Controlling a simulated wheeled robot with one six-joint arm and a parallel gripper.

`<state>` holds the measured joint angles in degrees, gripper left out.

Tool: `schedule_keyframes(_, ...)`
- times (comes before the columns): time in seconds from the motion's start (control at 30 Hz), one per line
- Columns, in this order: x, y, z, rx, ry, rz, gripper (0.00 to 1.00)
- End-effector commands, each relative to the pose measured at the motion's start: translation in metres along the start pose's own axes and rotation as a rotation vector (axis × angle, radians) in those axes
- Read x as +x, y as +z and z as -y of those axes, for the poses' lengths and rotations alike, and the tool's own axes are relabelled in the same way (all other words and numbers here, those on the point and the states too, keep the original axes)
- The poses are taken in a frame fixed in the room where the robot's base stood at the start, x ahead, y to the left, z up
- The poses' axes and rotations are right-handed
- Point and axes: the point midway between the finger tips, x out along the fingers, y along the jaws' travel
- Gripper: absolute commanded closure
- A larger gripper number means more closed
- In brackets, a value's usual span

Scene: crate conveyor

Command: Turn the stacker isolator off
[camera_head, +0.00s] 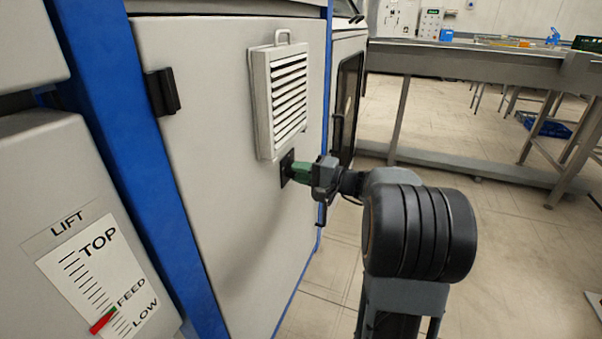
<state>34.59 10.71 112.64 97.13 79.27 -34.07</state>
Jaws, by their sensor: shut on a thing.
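My gripper and wrist come in from the right and hide part of the handle. I cannot tell which way the handle is turned, and no markings on the plate can be read.
The louvred vent (279,100) stands out from the panel just above my gripper. A black hinge (162,92) and a blue post (130,150) are to the left. A lift gauge (100,275) is at lower left. A steel bench (470,62) stands behind.

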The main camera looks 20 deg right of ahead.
Motion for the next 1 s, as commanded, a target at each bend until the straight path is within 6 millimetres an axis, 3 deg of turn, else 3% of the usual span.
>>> schedule_keyframes(0.07, 0.0, 0.0, 0.0, 0.0, 0.0, -0.001, 1.0)
schedule_keyframes(0.1, 0.0, 0.0, 0.0, 0.0, 0.0, -0.001, 0.78)
schedule_keyframes(0.37, 0.0, 0.0, 0.0, 0.001, 0.0, 0.0, 0.54)
schedule_keyframes(0.67, -0.004, 0.0, 0.001, 0.001, 0.0, -0.001, 0.54)
schedule_keyframes(0.77, -0.015, -0.001, 0.002, 0.001, 0.0, -0.004, 0.54)
schedule_keyframes(1.0, -0.063, -0.001, 0.004, 0.002, 0.0, -0.007, 0.54)
